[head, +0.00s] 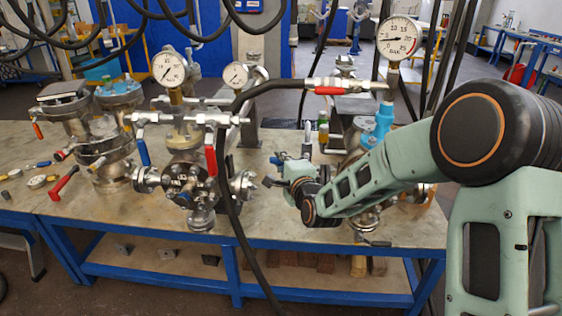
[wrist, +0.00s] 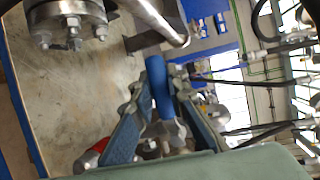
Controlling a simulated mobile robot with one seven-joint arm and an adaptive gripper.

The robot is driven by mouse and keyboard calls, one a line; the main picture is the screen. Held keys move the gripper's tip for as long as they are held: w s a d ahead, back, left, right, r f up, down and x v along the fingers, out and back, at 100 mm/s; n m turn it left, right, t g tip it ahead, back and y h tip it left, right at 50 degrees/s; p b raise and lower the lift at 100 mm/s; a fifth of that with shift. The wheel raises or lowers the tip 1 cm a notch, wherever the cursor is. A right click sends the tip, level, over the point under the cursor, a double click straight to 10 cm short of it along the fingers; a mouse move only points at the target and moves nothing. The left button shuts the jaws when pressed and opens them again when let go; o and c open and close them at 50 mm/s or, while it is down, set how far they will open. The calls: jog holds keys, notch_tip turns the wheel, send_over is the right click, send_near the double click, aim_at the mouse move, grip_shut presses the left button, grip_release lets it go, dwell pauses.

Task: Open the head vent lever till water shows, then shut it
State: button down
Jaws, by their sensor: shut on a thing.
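In the wrist view, my gripper (wrist: 157,80) is shut on a blue lever handle (wrist: 157,90), with one finger on each side of it. The handle's metal stem shows between the fingers. In the head view, my gripper (head: 277,172) is in front of the right-hand vessel, beside its pipework, and the held lever cannot be made out there. The right-hand vessel (head: 368,215) is partly hidden by my arm. A red-handled valve (head: 329,90) sits on the pipe above, below a round pressure gauge (head: 398,38). No water can be made out in either view.
The middle flanged vessel (head: 185,180) has a red lever (head: 210,160), a blue lever (head: 143,152) and gauges. A black hose (head: 228,210) hangs in front of the bench (head: 110,225). Another vessel (head: 105,160) and loose tools stand at the left.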

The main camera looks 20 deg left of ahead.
jog(key=shift+b, duration=0.35)
jog(key=shift+d+r+m+y+b, duration=0.15)
jog(key=shift+r+m+y+b, duration=0.3)
jog(key=shift+m+b, duration=0.6)
jog(key=m+b, duration=0.1)
jog(key=r+m+t+b, duration=0.1)
jog(key=shift+w+d+r+y+b, duration=0.1)
jog(key=shift+d+r+y+b, duration=0.15)
jog(key=shift+b, duration=0.1)
jog(key=m+b, duration=0.1)
jog(key=d+r+m+t+b, duration=0.1)
jog(key=m, duration=0.1)
jog(key=r+m+t+y+b, duration=0.1)
jog(key=shift+w+d+r+m, duration=0.15)
jog(key=shift+w+d+m, duration=0.05)
jog(key=shift+d+m, duration=0.15)
jog(key=m+b, duration=0.1)
jog(key=d+r+m+t+b, duration=0.1)
jog(key=m, duration=0.1)
jog(key=shift+w+d, duration=0.1)
jog(key=shift+w, duration=0.05)
jog(key=d+m+t+h+b, duration=0.1)
jog(key=m+b, duration=0.1)
jog(key=d+m+t+b, duration=0.1)
jog(key=m, duration=0.2)
jog(key=d+r+m+t+h+b, duration=0.1)
jog(key=m+b, duration=0.1)
jog(key=shift+w+d+r+m+t+h+b, duration=0.1)
jog(key=shift+w+m+t+h+b, duration=0.2)
jog(key=shift+w+b, duration=0.1)
